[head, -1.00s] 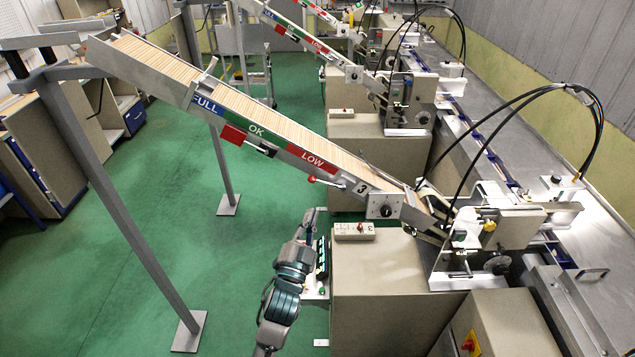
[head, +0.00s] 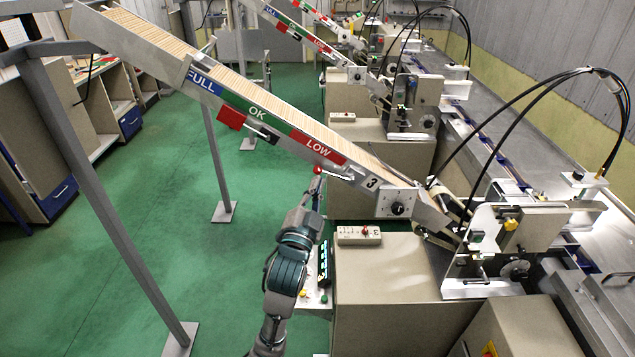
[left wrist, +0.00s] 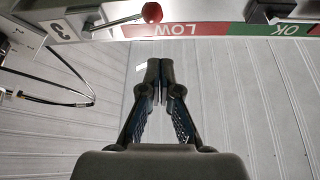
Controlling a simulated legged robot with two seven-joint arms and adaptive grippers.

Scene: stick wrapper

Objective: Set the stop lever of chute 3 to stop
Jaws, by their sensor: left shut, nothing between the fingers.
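Chute 3 (head: 262,112) is a sloping channel full of wooden sticks, with FULL, OK and LOW labels on its side. Its stop lever (head: 335,174) is a thin rod with a red ball knob (head: 317,170), below the LOW label and left of the number 3. The rod points left, away from the lower end. My left gripper (head: 318,187) is shut and empty, just below the knob in the head view. In the left wrist view its fingertips (left wrist: 160,66) point toward the chute's edge, and the red knob (left wrist: 152,12) appears beyond them, apparently apart. My right gripper is not in view.
A dial plate (head: 396,204) sits right of the lever. A beige cabinet (head: 388,290) with a small control box (head: 358,235) stands below. A grey support post (head: 105,200) stands left. Green floor is open between the post and my arm.

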